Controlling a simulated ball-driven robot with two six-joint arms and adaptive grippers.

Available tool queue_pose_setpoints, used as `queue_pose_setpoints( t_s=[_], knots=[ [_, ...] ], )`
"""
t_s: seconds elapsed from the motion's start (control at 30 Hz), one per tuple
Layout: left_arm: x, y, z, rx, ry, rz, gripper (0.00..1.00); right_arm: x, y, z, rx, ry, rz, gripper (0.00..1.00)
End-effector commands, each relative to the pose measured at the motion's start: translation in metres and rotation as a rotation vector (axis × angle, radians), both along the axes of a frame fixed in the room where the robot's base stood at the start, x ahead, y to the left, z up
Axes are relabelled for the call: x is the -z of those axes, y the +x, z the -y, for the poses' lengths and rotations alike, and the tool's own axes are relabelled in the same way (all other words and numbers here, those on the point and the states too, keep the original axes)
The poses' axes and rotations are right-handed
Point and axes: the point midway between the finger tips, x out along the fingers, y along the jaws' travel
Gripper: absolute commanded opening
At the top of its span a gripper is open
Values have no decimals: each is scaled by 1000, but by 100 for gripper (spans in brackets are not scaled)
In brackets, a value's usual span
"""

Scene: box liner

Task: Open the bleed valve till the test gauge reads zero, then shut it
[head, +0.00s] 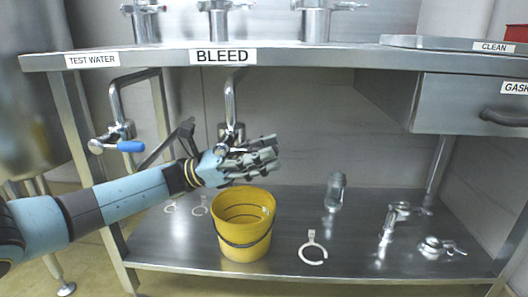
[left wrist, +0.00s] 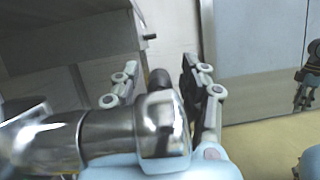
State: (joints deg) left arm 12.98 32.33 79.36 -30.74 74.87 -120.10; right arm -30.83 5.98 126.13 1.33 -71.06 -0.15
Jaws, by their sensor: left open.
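The bleed valve (head: 231,130) hangs on a bent metal pipe under the BLEED label (head: 223,56). My left gripper (head: 268,155) is at the valve's lower end, its fingers open and pointing right. In the left wrist view, the shiny valve body (left wrist: 160,125) reaches in between the two open fingers (left wrist: 160,88), with a dark part (left wrist: 159,78) behind it. I cannot tell whether the fingers touch it. The lever's position is unclear. A yellow bucket (head: 243,240) stands below on the lower shelf. No gauge face is seen.
The TEST WATER outlet (head: 121,130) with a blue handle hangs to the left. The lower shelf (head: 345,255) carries white hook-shaped pieces (head: 313,248), a glass jar (head: 335,192) and metal fittings (head: 398,215). A drawer (head: 470,103) is at the right. The tabletop edge is above my gripper.

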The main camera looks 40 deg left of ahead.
Motion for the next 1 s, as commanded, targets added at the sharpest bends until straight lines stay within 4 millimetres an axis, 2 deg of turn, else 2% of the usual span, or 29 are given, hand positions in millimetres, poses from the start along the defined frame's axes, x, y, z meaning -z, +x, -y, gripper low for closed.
queue_pose_setpoints(
  t_s=[0.17,0.2,0.5,0.53,1.0],
  knots=[
    [0,0,0,-1,0,0,44,0,0,0,0,0,0,40],
    [0,0,0,-1,-1,-1,41,0,0,0,0,0,0,40],
    [0,0,0,-1,-1,-1,2,0,0,0,0,0,0,40],
    [0,0,0,-1,-1,-1,0,0,0,0,0,0,0,40],
    [1,0,2,1,-9,4,0,2,-1,0,0,1,-2,40]
  ],
)
